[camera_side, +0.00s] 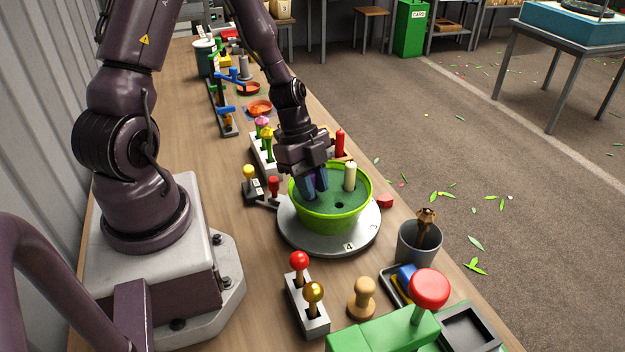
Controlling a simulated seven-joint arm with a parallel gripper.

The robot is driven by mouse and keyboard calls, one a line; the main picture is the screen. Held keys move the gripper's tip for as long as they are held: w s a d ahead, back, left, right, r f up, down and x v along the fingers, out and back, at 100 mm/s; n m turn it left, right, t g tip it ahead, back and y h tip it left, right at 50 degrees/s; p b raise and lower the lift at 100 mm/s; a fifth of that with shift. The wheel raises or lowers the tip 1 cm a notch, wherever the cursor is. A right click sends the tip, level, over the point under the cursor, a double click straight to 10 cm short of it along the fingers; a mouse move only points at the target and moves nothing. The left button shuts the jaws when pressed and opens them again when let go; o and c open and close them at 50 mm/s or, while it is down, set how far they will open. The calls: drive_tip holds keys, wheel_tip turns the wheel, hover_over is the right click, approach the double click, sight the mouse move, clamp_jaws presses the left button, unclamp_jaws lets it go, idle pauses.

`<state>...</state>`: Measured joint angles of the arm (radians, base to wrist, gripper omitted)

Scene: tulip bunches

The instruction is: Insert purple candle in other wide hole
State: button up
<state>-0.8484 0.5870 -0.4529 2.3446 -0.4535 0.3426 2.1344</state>
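A lime-green bowl (330,222) filled with dark green foam stands on a grey round turntable (290,232) marked 4. A cream candle (350,176) stands upright in the foam's right part. A dark hole (340,204) shows near the foam's front. My gripper (314,190) points down over the left part of the bowl, its bluish-purple fingers reaching down to the foam. I cannot make out a purple candle apart from the fingers, nor whether they are shut on one. The foam behind the gripper is hidden.
A red candle (340,142) stands behind the bowl. Two lever knobs (273,187) are left of the turntable. A block with red and gold knobs (308,303), a wooden peg (362,298), a grey cup (419,244) and a green box with a red button (429,290) stand in front.

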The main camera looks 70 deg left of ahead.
drive_tip(key=o, duration=0.5)
drive_tip(key=v, duration=1.3)
drive_tip(key=s+d+r+n+t+y, duration=0.1)
drive_tip(key=s+d+r+n, duration=0.1)
drive_tip(key=d+r+n, duration=0.1)
drive_tip(key=s+d+r+n+t+y, duration=0.1)
drive_tip(key=s+d+r+n+y, duration=0.1)
drive_tip(key=r+n, duration=0.4)
drive_tip(key=s+d+r+n+t+y, duration=0.1)
drive_tip(key=s+d+r+n+t, duration=0.1)
drive_tip(key=d+r+n, duration=0.2)
drive_tip(key=shift+s+d+r+n, duration=0.25)
drive_tip(key=shift+d+r+n, duration=0.1)
drive_tip(key=shift+d+n, duration=0.25)
